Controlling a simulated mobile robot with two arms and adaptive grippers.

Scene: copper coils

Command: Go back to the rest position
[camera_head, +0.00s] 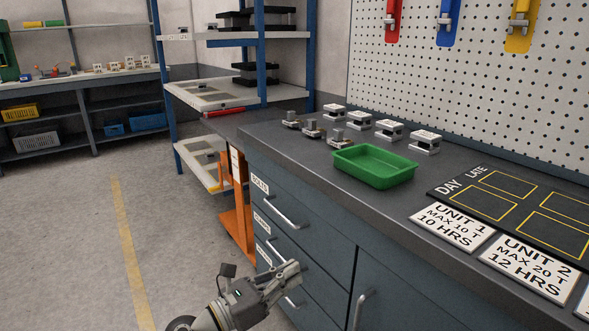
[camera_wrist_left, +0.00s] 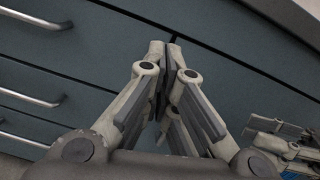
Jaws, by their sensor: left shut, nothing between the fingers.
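My left gripper (camera_head: 290,274) is at the lower middle of the head view, in front of the dark drawer cabinet (camera_head: 325,225) and below its worktop. In the left wrist view its fingertips (camera_wrist_left: 168,45) meet, with nothing between them. The cabinet's front and drawer handles (camera_wrist_left: 35,18) fill the background there. Whether the fingertips touch the cabinet front, I cannot tell. Part of another gripper, seemingly my right one (camera_wrist_left: 285,142), shows at the right edge of the left wrist view; its fingers are not clear. My right gripper is not in the head view.
A green tray (camera_head: 374,177) stands on the worktop (camera_head: 300,150), near several small grey-white blocks (camera_head: 388,129). Labelled cards (camera_head: 452,227) and a black board (camera_head: 500,212) lie to the right. An orange stand (camera_head: 236,225) is beside the cabinet. The floor (camera_head: 70,240) at left is clear.

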